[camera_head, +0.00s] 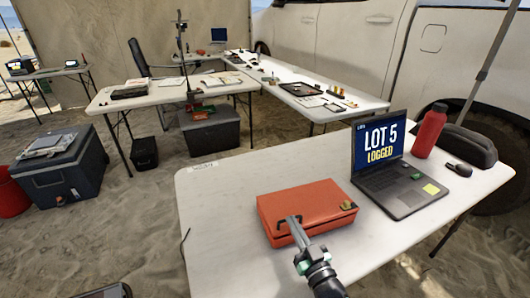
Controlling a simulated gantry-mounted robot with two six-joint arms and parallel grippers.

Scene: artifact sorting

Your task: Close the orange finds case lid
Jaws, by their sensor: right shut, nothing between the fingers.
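The orange finds case (312,204) lies on the white folding table in front of me. Its lid looks down and flat, with no visible gap, though the far edge is hard to judge. A small brassy piece shows at its right corner. My right gripper (293,222) comes from the bottom of the view, its fingers shut and empty, over the front left part of the case. I cannot tell whether the fingertips touch the lid. The gripper hides part of the case's front side. My left gripper is not in view.
A laptop (390,180) reading "LOT 5 LOGGED" stands open right of the case, with a red bottle (429,131) and a dark pouch (466,146) behind it. The front table (220,240) is clear left of the case. Other tables with small items stand further back.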

